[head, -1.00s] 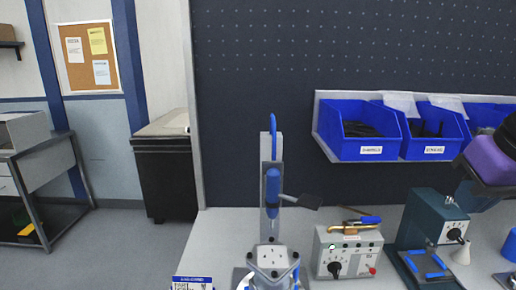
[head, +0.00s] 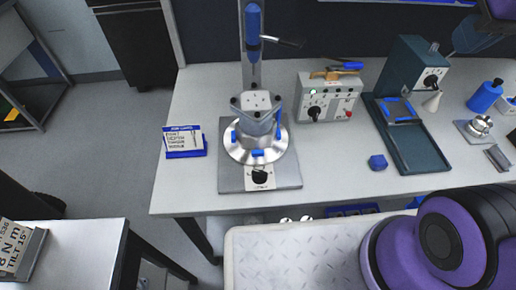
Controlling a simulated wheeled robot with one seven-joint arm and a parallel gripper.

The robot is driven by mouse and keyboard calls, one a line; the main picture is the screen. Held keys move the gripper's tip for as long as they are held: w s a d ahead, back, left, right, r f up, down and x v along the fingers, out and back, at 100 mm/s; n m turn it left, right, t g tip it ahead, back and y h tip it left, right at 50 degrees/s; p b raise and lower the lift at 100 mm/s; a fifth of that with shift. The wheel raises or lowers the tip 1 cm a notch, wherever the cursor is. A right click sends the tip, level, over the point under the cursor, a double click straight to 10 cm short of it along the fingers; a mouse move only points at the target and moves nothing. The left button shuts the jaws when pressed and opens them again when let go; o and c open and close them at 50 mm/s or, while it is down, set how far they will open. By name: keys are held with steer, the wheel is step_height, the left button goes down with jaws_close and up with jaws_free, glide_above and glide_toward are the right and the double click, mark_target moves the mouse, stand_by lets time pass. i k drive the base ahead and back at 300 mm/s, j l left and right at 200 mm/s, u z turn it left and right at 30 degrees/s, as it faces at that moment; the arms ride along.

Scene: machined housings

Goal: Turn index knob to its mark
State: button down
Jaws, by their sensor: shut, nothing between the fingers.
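Three dark knobs show, and I cannot read a label that tells which is the index knob. One black knob (head: 259,177) is on the front of the grey fixture base (head: 230,180), below a round metal plate with blue clamps. Another black knob (head: 314,114) is on the face of the grey control box (head: 343,82). A third dark knob (head: 430,81) is on the teal machine (head: 405,62). Their marks are too small to read. My gripper is not in view; only purple and black links of my arm show at the right.
A housing (head: 256,103) stands on the round plate under a vertical post with a blue handle. A sign (head: 184,141) stands left of it. A blue hexagonal piece (head: 377,162) and a dark tray (head: 415,150) lie to the right. The bench front between fixture and hexagonal piece is clear.

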mark_target(259, 176)
steer(key=k+u, duration=0.5)
steer(key=l+u, duration=0.25)
steer(key=l, duration=0.25)
steer(key=k+l+u, duration=0.1)
steer(key=l+u, duration=0.15)
steer(key=l, duration=0.2)
